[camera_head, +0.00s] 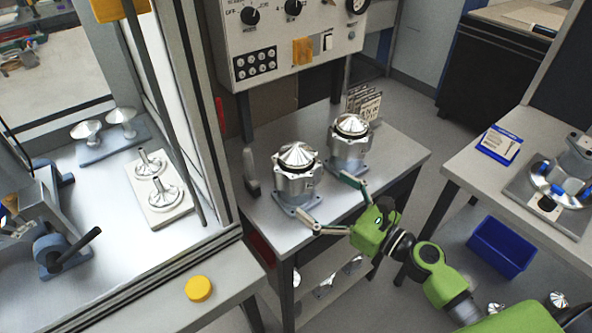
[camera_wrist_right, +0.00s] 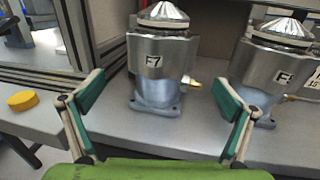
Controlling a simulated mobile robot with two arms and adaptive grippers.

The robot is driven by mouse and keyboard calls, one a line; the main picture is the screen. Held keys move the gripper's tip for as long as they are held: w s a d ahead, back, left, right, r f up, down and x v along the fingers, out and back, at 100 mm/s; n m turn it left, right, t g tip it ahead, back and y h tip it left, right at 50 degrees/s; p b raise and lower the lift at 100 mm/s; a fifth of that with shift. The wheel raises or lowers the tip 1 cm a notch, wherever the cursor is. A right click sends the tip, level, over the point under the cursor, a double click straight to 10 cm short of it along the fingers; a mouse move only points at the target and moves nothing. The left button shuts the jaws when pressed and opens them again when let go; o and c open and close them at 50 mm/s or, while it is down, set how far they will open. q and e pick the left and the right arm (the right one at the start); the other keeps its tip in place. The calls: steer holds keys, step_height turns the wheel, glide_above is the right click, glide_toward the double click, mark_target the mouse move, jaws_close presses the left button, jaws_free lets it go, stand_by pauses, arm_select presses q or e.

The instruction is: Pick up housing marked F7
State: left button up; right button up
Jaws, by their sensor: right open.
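The housing marked F7 (camera_wrist_right: 162,68) is a silver machined body with a conical top and a square foot. It stands upright on a grey table and shows in the head view as the left one of two housings (camera_head: 297,178). A second, similar housing (camera_head: 349,144) stands behind and to the right; its label in the right wrist view (camera_wrist_right: 280,70) is only partly legible. My right gripper (camera_head: 330,205) is open and empty in front of the F7 housing. In the right wrist view its fingers (camera_wrist_right: 158,95) are spread on either side of F7, without touching it. My left gripper is not in view.
A control panel (camera_head: 290,40) stands behind the table. A yellow round button (camera_head: 198,288) is on the ledge at left, beside the machine enclosure frame. A blue bin (camera_head: 502,246) is at right, below another bench. The front of the table is clear.

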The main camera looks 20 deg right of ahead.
mark_target(315, 187)
steer(key=x, duration=0.3)
steer(key=shift+w+p, duration=0.2)
steer(key=shift+p, duration=0.1)
steer(key=shift+w+a+r+p, duration=0.15)
steer(key=shift+w+a+p, duration=0.15)
steer(key=shift+w+p, duration=0.1)
steer(key=p+x, duration=0.1)
steer(key=x, duration=0.2)
steer(key=shift+w+a, duration=0.15)
steer(key=shift+w, duration=0.15)
steer(key=shift+w+a, duration=0.2)
steer(key=shift+w, duration=0.15)
steer(key=shift+s, duration=0.1)
steer(key=shift+c, duration=0.3)
steer(key=c, duration=1.9)
steer(key=shift+r, duration=0.15)
steer(key=shift+c, duration=1)
